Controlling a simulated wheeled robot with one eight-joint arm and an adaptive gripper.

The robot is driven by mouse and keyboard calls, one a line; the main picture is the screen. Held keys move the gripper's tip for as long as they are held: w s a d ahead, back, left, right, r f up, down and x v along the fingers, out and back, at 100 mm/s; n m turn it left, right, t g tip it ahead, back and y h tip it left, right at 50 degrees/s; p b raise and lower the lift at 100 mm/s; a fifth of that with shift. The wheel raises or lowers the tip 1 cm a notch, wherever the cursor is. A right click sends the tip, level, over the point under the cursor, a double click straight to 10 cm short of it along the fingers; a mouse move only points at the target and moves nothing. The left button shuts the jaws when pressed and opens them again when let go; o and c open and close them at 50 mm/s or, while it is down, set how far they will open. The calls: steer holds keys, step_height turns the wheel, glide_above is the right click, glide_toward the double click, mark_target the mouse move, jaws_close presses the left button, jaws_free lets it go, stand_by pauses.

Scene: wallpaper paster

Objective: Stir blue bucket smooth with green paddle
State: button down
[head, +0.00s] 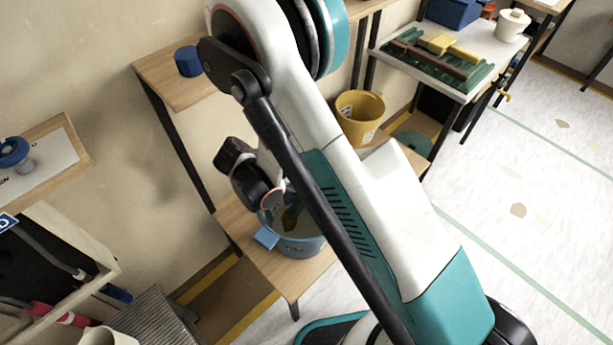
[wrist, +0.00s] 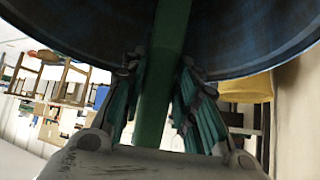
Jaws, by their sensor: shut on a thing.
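The blue bucket (head: 299,246) stands on a low wooden shelf in the middle of the head view. My gripper is over the bucket, mostly hidden behind my arm in the head view. In the wrist view, my gripper (wrist: 155,105) is shut on the green paddle (wrist: 158,90), whose handle runs up between the fingers. A bit of green shows inside the bucket in the head view, among brownish contents. The dark blue bucket (wrist: 70,25) fills the top of the wrist view. The paddle's lower end and most of the contents are hidden.
A yellow bucket (head: 358,112) stands behind to the right, near a table (head: 462,82) with a green tray. A blue cup (head: 188,61) stands on the upper wooden shelf (head: 165,80). The floor at right is clear.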

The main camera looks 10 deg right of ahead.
steer(key=shift+w+d, duration=0.5)
steer(key=shift+d, duration=2.6)
steer(key=shift+s+a, duration=2.1)
steer(key=shift+a, duration=1.35)
steer(key=shift+w+d, duration=2.1)
steer(key=shift+d, duration=1.35)
steer(key=shift+w+a, duration=0.6)
steer(key=shift+a, duration=2.15)
steer(key=d+r+p, duration=0.4)
steer(key=r+p, duration=0.2)
steer(key=r, duration=0.5)
steer(key=w+d+r+p, duration=0.1)
steer(key=d+r+p, duration=0.4)
steer(key=r, duration=0.7)
steer(key=shift+d+r+p, duration=0.2)
steer(key=shift+p, duration=0.45)
